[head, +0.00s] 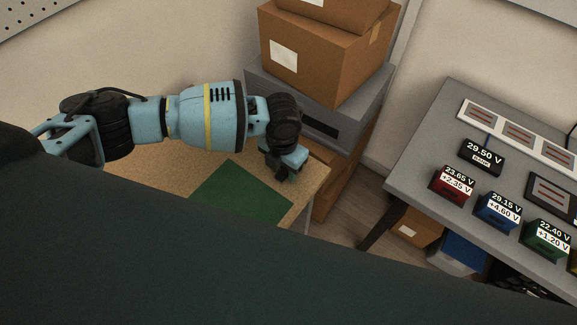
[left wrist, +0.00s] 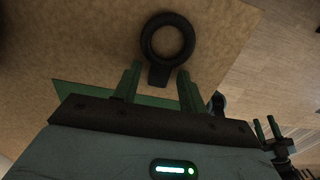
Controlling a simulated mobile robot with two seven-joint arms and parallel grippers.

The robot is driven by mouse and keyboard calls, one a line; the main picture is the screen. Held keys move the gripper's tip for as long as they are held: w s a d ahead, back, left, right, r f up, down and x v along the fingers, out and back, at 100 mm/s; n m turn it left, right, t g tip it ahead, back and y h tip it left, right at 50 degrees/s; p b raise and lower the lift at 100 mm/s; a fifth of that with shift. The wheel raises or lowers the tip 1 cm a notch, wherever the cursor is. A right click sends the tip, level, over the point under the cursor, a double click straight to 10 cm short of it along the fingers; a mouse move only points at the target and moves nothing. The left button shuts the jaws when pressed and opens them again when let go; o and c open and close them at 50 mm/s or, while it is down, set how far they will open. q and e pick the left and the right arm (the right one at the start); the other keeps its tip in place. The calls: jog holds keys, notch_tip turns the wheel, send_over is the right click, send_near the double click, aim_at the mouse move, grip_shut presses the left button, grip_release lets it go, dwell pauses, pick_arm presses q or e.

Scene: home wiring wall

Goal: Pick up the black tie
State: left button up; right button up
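The black tie (left wrist: 167,20) shows in the left wrist view as a black ring with a short tab, lying on the tan tabletop. My left gripper (left wrist: 159,69) is open, its two dark green fingers apart, with the tab's end between the fingertips and a gap on either side. The ring lies beyond the fingertips. In the head view my left gripper (head: 283,171) points down near the table's right edge, and I cannot make out the tie there. My right gripper (left wrist: 265,128) shows small at the lower right of the left wrist view, its fingers apart and empty.
A green mat (head: 240,195) lies on the tan table (head: 165,178). Stacked cardboard boxes (head: 325,60) and a grey case (head: 345,110) stand close behind the gripper. A grey bench (head: 420,185) with several voltage-labelled blocks is at right, across a floor gap.

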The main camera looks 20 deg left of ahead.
aim_at(284, 172)
pick_arm(q)
grip_shut()
jog(key=shift+r, duration=0.15)
jog(key=shift+r, duration=0.6)
notch_tip(284, 172, up, 2)
jog(key=shift+r, duration=0.1)
jog(key=s+d, duration=0.3)
jog(key=s, duration=0.4)
jog(key=s+d+r, duration=0.1)
jog(key=s+d, duration=0.2)
jog(key=s, duration=0.4)
jog(key=shift+s+d+r, duration=0.15)
jog(key=shift+s+d, duration=0.1)
jog(key=shift+d, duration=0.15)
